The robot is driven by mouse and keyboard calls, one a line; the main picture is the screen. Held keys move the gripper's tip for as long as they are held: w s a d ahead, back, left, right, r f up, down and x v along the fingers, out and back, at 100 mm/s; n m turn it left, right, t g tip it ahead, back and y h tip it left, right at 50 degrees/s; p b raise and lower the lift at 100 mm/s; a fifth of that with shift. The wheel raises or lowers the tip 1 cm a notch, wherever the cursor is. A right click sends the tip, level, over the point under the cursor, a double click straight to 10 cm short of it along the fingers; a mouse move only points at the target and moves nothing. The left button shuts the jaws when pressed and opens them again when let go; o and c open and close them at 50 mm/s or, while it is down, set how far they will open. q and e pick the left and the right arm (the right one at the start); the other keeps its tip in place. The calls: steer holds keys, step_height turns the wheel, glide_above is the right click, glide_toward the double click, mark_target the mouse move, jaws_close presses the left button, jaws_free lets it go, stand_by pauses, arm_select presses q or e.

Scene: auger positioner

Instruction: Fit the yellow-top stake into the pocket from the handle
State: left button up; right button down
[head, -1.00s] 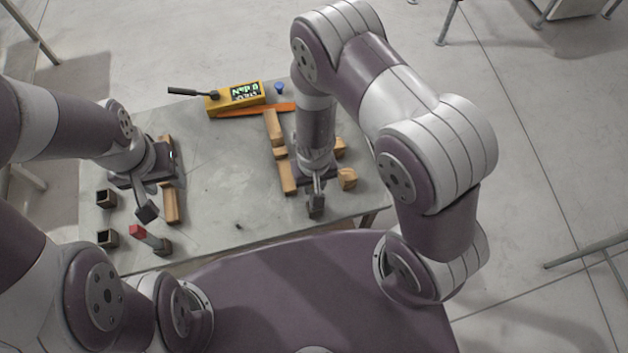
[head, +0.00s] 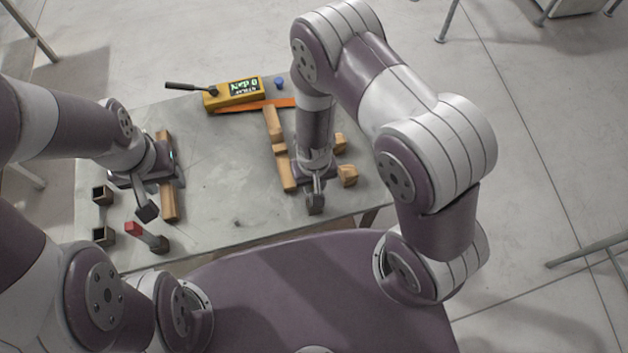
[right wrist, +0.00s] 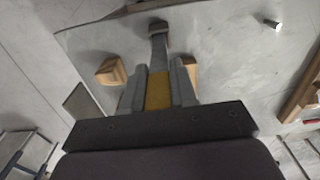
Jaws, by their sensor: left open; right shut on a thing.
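My right gripper (right wrist: 158,88) is shut on the yellow-top stake. The right wrist view shows the stake's yellow part (right wrist: 158,92) between the fingers, with a grey shaft running away from the palm to a wider grey end. My left gripper (head: 148,178) is open near a wooden block (head: 167,190) at the table's left. Two dark, open-topped square pockets (head: 103,193) (head: 104,236) stand at the left edge, apart from both grippers.
A yellow box with a display and black lever (head: 232,93), a blue knob-like thing (head: 279,82) and an orange strip (head: 270,104) are at the back. Wooden blocks (head: 275,125) flank my right gripper. The table's middle (head: 215,170) is clear.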

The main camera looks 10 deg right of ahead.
steer(key=shift+f+b, duration=0.75)
steer(key=shift+f, duration=0.15)
steer(key=c, duration=0.8)
jaws_free()
step_height(320, 180, up, 13)
steer(key=shift+s+f+b, duration=0.1)
steer(key=shift+f+b, duration=0.05)
steer(key=shift+b, duration=0.15)
